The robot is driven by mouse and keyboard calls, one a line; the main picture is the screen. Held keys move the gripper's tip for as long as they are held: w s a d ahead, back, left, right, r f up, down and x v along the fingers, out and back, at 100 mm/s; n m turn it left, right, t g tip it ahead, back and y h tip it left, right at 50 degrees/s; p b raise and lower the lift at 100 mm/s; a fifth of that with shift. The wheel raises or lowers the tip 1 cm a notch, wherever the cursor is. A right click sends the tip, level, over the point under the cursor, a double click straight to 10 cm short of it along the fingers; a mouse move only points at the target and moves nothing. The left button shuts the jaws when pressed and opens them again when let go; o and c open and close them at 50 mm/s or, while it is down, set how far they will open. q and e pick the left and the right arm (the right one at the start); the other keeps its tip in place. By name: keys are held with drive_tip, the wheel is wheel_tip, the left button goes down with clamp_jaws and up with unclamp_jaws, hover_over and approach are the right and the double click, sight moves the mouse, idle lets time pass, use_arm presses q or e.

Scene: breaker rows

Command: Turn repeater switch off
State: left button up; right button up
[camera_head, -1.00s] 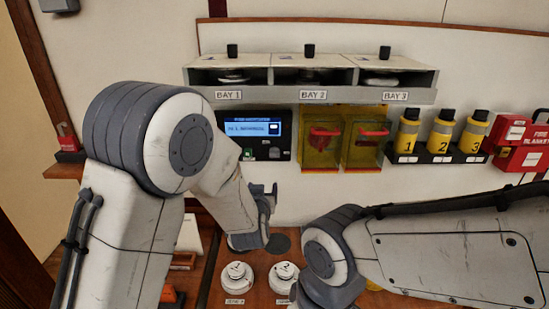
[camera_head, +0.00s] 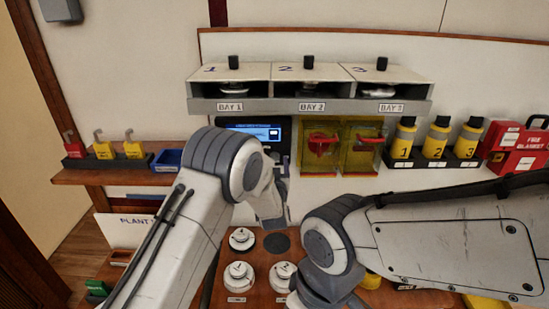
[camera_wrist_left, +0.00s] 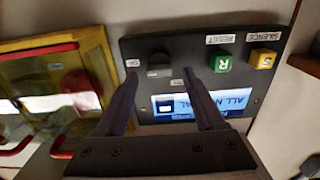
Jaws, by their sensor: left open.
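The repeater panel (camera_head: 272,131) is a dark box with a lit blue display, on the wall below the bays and partly hidden by my left arm. In the left wrist view the panel (camera_wrist_left: 292,45) appears upside down. Its dark switch knob (camera_wrist_left: 158,67) lies between and just beyond the fingertips of my left gripper (camera_wrist_left: 160,82), which is open and empty. I cannot tell whether the fingers touch the knob, nor its exact setting. In the head view my left gripper (camera_head: 280,166) is in front of the panel's lower right. My right gripper is hidden.
A green button (camera_wrist_left: 223,62) and a yellow button (camera_wrist_left: 263,59) sit beside the knob. Yellow clear-fronted boxes (camera_head: 340,128) are close to the panel's right. The bay shelf (camera_head: 310,105) overhangs above. White round detectors (camera_head: 240,275) lie on the counter below.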

use_arm(q)
drive_tip(key=shift+w, duration=0.3)
clamp_jaws()
drive_tip(key=shift+f+b, duration=0.15)
drive_tip(key=shift+b, duration=0.45)
drive_tip(key=shift+a+f+n+b, duration=0.15)
drive_tip(key=shift+n+b, duration=4.35)
drive_tip(key=shift+b, duration=2.55)
drive_tip(key=shift+a+n+b, duration=0.15)
drive_tip(key=shift+n+b, duration=4.35)
drive_tip(key=shift+b, duration=2.55)
